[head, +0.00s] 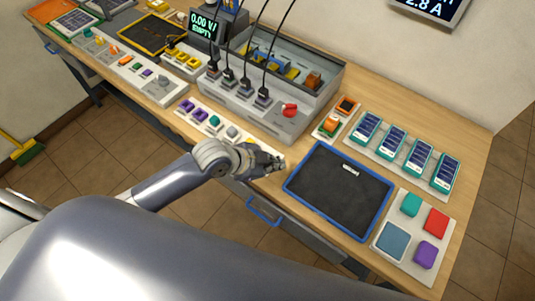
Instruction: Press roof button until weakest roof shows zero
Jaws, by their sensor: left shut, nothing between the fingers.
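My left gripper (268,164) is shut and empty at the table's front edge, over the right end of a white strip with buttons (205,117). The strip carries purple, teal and grey buttons; my gripper hides part of its right end, where a bit of yellow shows. I cannot tell whether the fingertips touch anything. Several small blue solar-panel pieces (392,142), which may be the roofs, stand in a row on a white base at the right. No label marks a roof button. A small dark display (203,25) at the back reads "0.00 V" and "EMPTY". My right gripper is not in view.
A grey case (290,119) with black plugs and a red knob stands behind the strip. A blue-rimmed black mat (374,228) lies right of my gripper. A white board with coloured blocks (403,253) is at the right front. A wall screen (430,6) reads "2.8 A".

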